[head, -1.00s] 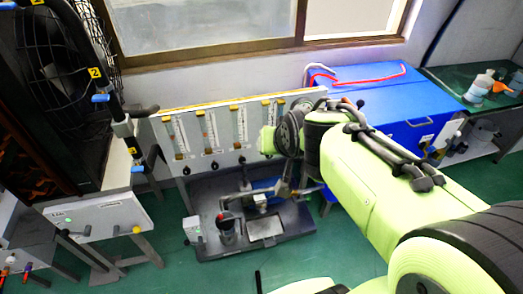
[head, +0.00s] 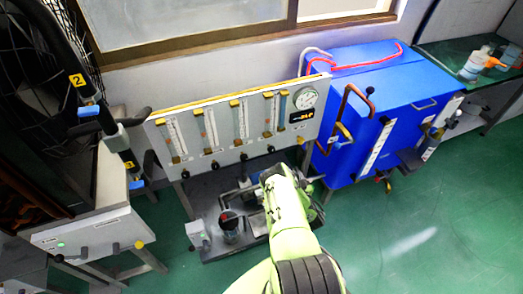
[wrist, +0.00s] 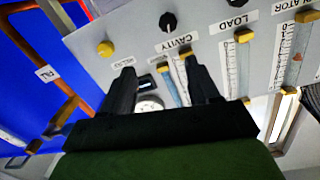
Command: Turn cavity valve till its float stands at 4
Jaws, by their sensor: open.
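The cavity valve is a black knob (wrist: 168,22) above the CAVITY label (wrist: 174,46) in the wrist view. In the head view the same knob (head: 270,149) is at the panel's lower edge, near the right end. The cavity flow tube (head: 275,113) rises above it; its lower part shows between my fingers in the wrist view (wrist: 171,88). Its float and scale are too small to read. My gripper (wrist: 158,66) is open and empty, its fingers pointing toward the panel, apart from the knob. In the head view my arm hides the fingers.
A yellow knob (wrist: 105,48) is beside the black one. Other flow tubes, such as LOAD (head: 239,120), stand left of it in the head view. A round gauge (head: 306,97) and a blue cabinet (head: 375,100) with copper pipe are to the right. Green floor is clear at front right.

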